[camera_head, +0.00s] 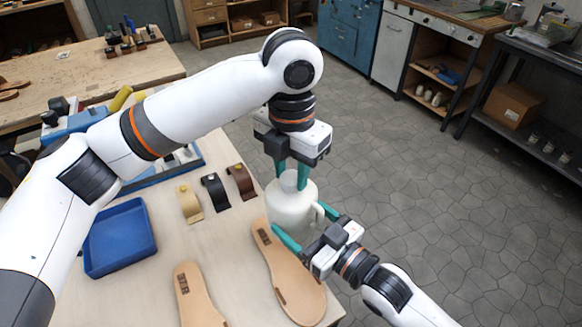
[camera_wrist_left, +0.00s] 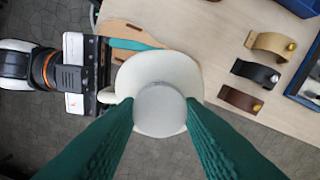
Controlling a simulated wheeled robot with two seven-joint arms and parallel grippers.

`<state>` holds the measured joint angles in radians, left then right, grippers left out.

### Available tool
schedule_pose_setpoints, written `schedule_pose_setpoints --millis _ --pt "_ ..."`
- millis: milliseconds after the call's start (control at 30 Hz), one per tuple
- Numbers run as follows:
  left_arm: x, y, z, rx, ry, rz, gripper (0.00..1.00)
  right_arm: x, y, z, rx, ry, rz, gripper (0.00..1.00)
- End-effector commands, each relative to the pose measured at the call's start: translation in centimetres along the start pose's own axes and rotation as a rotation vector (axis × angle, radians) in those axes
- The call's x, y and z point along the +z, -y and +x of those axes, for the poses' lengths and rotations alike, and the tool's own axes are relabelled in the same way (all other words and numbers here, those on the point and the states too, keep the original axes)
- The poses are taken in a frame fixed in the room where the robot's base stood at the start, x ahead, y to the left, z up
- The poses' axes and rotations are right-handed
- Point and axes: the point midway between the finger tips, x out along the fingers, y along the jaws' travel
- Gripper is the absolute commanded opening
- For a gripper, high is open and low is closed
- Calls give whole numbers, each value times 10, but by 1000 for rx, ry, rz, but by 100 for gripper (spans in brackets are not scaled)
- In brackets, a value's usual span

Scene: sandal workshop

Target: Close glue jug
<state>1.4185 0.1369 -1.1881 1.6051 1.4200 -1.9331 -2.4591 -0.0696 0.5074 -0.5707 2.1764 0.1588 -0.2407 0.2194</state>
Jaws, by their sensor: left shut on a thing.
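The white glue jug (camera_head: 291,209) stands upright at the table's right edge, its handle (camera_head: 319,212) toward the right. My left gripper (camera_head: 290,183) points down over the jug's neck. In the left wrist view its teal fingers are shut on a round pale grey cap (camera_wrist_left: 160,108), over the white jug body (camera_wrist_left: 143,76). I cannot tell whether the cap touches the neck. My right gripper (camera_head: 302,222) comes in from the lower right with its fingers spread, one on each side of the jug's handle side. It also shows in the left wrist view.
Two tan sandal soles (camera_head: 286,275) lie in front of the jug. A blue tray (camera_head: 120,237) is farther left. Open floor lies to the right.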

Motion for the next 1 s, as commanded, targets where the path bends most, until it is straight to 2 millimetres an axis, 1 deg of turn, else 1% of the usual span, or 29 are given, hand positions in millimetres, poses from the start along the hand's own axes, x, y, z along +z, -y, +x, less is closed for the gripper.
schedule_pose_setpoints --millis 33,100,200,300,533,567,600,667,700,1000 --pt "-1 2 -1 -3 -5 82 14 0 -2 0 3 0 -2 17" --pt "-1 1 -1 -3 -5 183 14 0 -2 0 3 0 -2 17" --pt "-1 1 -1 -3 -5 271 14 0 -2 0 3 0 -2 17" --pt "-1 1 -1 -3 -5 301 14 0 -2 0 3 0 -2 17" --pt "-1 1 -1 -3 -6 300 14 0 -2 0 4 0 -2 17" --pt "-1 1 -1 -3 -6 300 37 0 -2 0 4 -1 -2 17" --pt "-1 1 -1 -3 -6 300 44 0 -2 0 4 0 -2 17" --pt "-1 1 -1 -2 -5 300 54 0 -2 0 3 0 -2 17" --pt "-1 0 -1 -2 -4 300 56 0 -2 0 3 0 -2 17" --pt "0 0 -2 -1 -3 302 56 1 -1 0 2 2 -1 17"
